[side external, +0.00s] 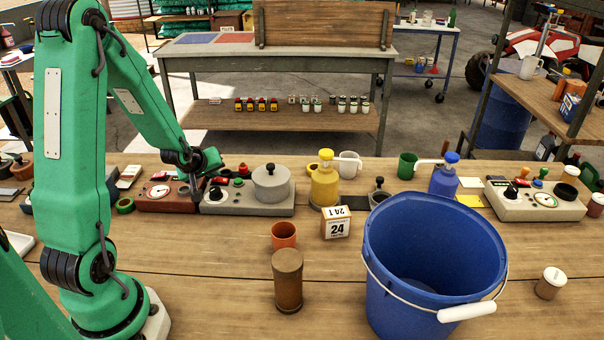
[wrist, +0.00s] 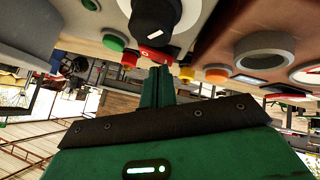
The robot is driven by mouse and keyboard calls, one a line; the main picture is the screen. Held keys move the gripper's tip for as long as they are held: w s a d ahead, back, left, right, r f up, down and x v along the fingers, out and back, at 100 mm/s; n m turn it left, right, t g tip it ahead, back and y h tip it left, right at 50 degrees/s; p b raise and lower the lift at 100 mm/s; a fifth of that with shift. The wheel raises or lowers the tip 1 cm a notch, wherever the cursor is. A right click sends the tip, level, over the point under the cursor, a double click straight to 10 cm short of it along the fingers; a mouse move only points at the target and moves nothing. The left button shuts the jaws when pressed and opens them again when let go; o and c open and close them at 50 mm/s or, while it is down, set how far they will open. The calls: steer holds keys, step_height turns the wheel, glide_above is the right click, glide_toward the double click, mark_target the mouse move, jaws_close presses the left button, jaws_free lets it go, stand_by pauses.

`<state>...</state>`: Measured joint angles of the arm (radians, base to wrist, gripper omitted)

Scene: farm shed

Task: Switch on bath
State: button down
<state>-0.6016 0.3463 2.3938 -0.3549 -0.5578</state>
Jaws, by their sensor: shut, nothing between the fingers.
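A grey box unit with a lidded round pot (side external: 271,183), which I take to be the bath, stands on the bench. Its black knob (side external: 216,193) is at the front left. In the wrist view the black knob (wrist: 157,18) is large, with a white pointer mark and red beneath it. A green button (wrist: 112,42) and a red button (wrist: 129,60) sit near it. My gripper (side external: 197,199) is low beside the unit's left end. In the wrist view its shut, empty fingers (wrist: 158,82) are close to the knob; contact is unclear.
A red-brown unit with a gauge (side external: 158,192) stands just left, close to my fingers. A yellow pump bottle (side external: 324,185) is right of the grey unit. An orange cup (side external: 284,235), a brown cylinder (side external: 288,281) and a large blue bucket (side external: 435,245) stand nearer the front.

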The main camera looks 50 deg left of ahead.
steer(key=shift+f, duration=0.15)
steer(key=shift+r, duration=0.2)
stand_by(0.4)
steer(key=shift+w+d+r, duration=0.1)
steer(key=shift+r, duration=0.5)
steer(key=shift+r, duration=0.15)
steer(key=r, duration=0.4)
steer(key=shift+w+d+r, duration=0.3)
steer(key=shift+w, duration=0.05)
steer(key=shift+d, duration=0.1)
stand_by(0.4)
